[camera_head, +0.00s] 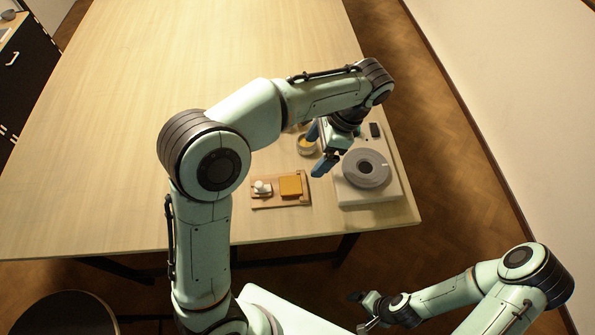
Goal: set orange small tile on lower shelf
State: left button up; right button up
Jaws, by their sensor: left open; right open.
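The orange small tile (291,186) lies on a small wooden board (280,203) near the front edge of the table. My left gripper (318,151) is open and empty, above the table just behind and to the right of the tile, apart from it. My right gripper (361,312) is open and low at the bottom of the view, in front of the table and away from the tile. I cannot make out a lower shelf in this view.
White small pieces (262,187) sit beside the tile on the board. A grey round wheel (367,169) on a pale base stands to the right. A small bowl (306,146) is partly behind my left gripper. The wooden table (110,130) is clear to the left.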

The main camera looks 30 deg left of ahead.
pick_arm(q)
jog(key=b, duration=0.1)
send_near(292, 184)
jog(key=shift+x, duration=1.15)
jog(key=shift+a+f, duration=0.2)
jog(key=shift+f, duration=0.25)
jog(key=b+x, duration=0.1)
jog(key=x, duration=0.3)
jog(key=shift+s+a+f, duration=0.15)
jog(key=shift+s+f, duration=0.15)
jog(key=shift+f, duration=0.05)
jog(key=c, duration=1.3)
pick_arm(e)
jog(key=s+f, duration=0.3)
